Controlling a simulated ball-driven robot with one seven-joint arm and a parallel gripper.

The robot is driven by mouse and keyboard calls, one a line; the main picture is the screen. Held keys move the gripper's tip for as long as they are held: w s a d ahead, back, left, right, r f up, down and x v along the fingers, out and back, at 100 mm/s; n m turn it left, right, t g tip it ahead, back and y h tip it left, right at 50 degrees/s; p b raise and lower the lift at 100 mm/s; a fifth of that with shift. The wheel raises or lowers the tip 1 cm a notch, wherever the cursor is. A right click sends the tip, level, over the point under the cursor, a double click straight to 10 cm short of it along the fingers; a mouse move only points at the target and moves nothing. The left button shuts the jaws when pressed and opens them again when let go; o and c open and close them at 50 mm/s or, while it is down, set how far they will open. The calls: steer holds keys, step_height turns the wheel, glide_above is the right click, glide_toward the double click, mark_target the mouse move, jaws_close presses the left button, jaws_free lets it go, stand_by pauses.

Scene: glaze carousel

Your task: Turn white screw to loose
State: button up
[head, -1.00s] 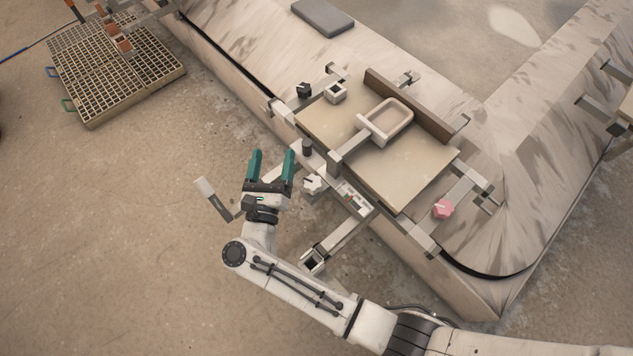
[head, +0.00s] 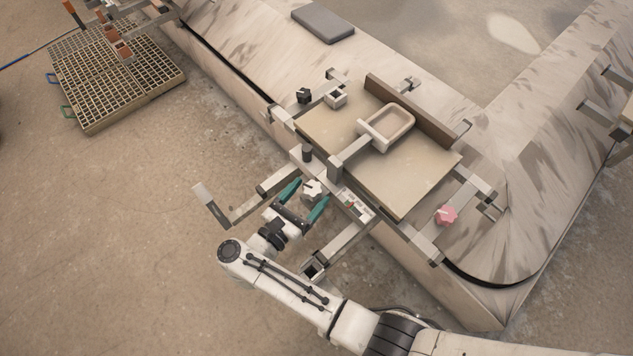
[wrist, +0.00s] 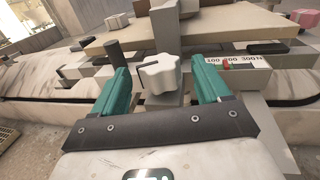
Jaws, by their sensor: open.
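The white screw (head: 313,190) is a lobed knob on the grey metal frame at the near side of the board. It also shows in the wrist view (wrist: 159,75), straight ahead of my gripper. My gripper (head: 305,194) has two green fingers, spread open, one on each side of the white screw. In the wrist view the fingers (wrist: 160,80) stand left and right of the knob with a visible gap on each side. A label with numbers and a small red mark (wrist: 236,64) sits right of the knob.
A beige board (head: 415,180) carries a small tray (head: 388,127). A pink knob (head: 446,215) is at the right and a black knob (head: 304,96) at the back left. Metal bars flank my gripper. A crate-like grating (head: 110,80) lies on the floor at left.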

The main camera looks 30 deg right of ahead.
mark_target(318, 183)
steer(key=shift+x, duration=1.95)
steer(key=c, duration=1)
